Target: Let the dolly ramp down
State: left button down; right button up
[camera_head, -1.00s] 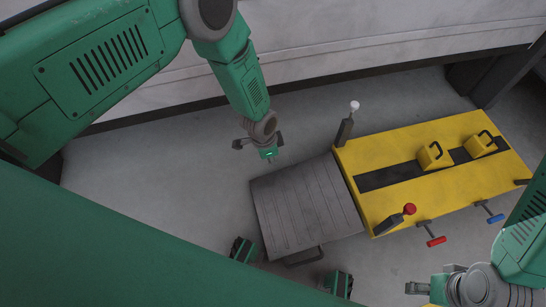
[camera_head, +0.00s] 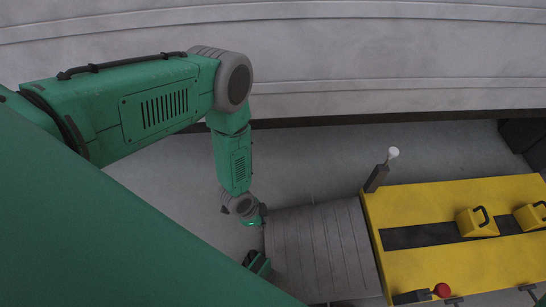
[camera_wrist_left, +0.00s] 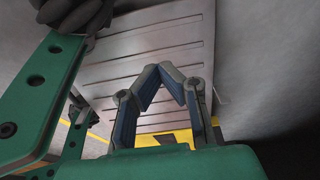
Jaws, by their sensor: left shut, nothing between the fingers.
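The dolly ramp is a grey ribbed plate (camera_head: 318,248) at the left end of the yellow lift (camera_head: 420,202). I cannot tell its exact tilt. My left gripper (camera_head: 246,212) is at the ramp's far left corner, overlapping its edge in the head view; I cannot tell whether it touches. In the left wrist view the fingers (camera_wrist_left: 173,76) are shut with nothing between them, and the ramp plate (camera_wrist_left: 150,52) shows behind them. A white-knobbed lever (camera_head: 380,172) stands at the lift's far corner, and a red-knobbed lever (camera_head: 428,293) at its near side.
Two yellow blocks with black handles (camera_head: 477,222) sit on the lift's deck. A pale wall (camera_head: 330,70) runs along the back. Grey floor (camera_head: 310,160) lies open between the wall and the ramp.

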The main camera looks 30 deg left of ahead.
pick_arm(q)
notch_tip(320, 180, down, 6)
jog(key=b, duration=0.1)
jog(key=shift+s+a+f, duration=0.25)
jog(key=shift+a, duration=0.1)
pick_arm(e)
jog(key=shift+s+a+f, duration=0.15)
jog(key=shift+a+f, duration=0.05)
jog(key=shift+f, duration=0.55)
pick_arm(q)
jog(key=shift+r, duration=0.1)
pick_arm(e)
jog(key=shift+a+r, duration=0.1)
pick_arm(q)
jog(key=s+a+r+p, duration=0.5)
jog(key=a+r+p, duration=0.1)
jog(key=a+r, duration=0.2)
jog(key=shift+s+r, duration=0.2)
jog(key=shift+r, duration=0.15)
pick_arm(e)
notch_tip(320, 180, up, 6)
jog(key=s, duration=0.1)
jog(key=shift+a+r, duration=0.15)
jog(key=shift+a, duration=0.2)
jog(key=shift+a, duration=0.1)
